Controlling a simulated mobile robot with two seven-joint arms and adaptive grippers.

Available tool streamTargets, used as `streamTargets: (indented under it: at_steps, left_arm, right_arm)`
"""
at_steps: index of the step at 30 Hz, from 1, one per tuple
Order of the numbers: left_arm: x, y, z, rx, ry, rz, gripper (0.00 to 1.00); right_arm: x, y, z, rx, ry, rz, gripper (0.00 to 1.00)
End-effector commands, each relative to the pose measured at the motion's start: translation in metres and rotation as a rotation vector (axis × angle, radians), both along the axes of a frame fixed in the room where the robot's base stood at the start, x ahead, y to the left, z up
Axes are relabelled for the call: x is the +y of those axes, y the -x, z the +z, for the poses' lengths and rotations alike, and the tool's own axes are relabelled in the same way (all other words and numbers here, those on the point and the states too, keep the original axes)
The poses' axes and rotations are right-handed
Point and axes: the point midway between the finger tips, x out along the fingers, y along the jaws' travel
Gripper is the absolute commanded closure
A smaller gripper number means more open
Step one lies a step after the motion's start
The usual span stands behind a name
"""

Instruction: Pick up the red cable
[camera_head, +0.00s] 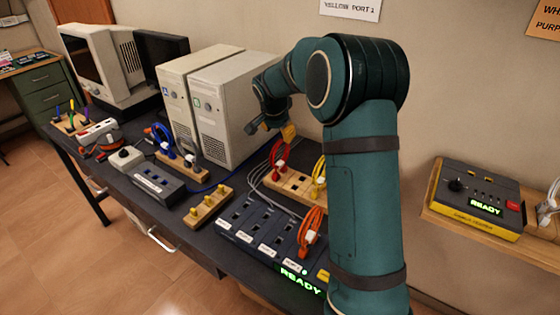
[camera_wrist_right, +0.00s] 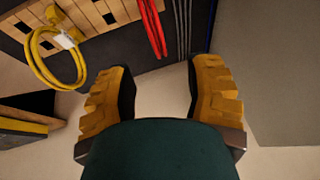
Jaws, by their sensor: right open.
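The red cable (camera_head: 280,157) is a coiled loop plugged upright in the wooden block (camera_head: 271,179) behind the dark port box. It also shows in the right wrist view (camera_wrist_right: 152,28), at the top middle, ahead of the fingers and partly cut off by the frame edge. My right gripper (camera_head: 272,130) is above and slightly behind the red cable, beside the beige computer tower. Its yellow-padded fingers are spread and empty in the right wrist view (camera_wrist_right: 162,92). The red cable is apart from both fingers. My left gripper is not in view.
A yellow cable (camera_head: 319,177) stands in the same block, close to the red one. An orange cable (camera_head: 311,230) is at the port box (camera_head: 264,229). Beige computer towers (camera_head: 226,103) stand left of my gripper. Grey cables run beside the block.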

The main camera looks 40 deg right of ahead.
Motion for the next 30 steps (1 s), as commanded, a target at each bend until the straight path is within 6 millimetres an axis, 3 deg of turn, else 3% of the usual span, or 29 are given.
streamTargets:
  at_steps: [3,11,21,28,29,30]
  left_arm:
    - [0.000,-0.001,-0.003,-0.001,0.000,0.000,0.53]
    - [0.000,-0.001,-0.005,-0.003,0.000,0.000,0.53]
    - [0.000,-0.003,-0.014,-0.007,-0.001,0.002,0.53]
    - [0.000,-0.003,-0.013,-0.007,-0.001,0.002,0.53]
    - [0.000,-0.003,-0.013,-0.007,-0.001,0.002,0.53]
    - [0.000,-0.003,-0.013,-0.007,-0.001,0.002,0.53]
  right_arm:
    - [-0.004,-0.004,-0.014,0.001,-0.001,0.001,0.48]
    - [-0.009,-0.007,-0.026,0.001,0.000,0.002,0.48]
    - [-0.025,-0.017,-0.065,0.001,-0.001,0.001,0.48]
    - [-0.025,-0.018,-0.066,-0.001,-0.001,0.003,0.48]
    - [-0.025,-0.018,-0.066,0.000,-0.001,0.002,0.53]
    - [-0.025,-0.018,-0.066,0.000,-0.001,0.002,0.67]
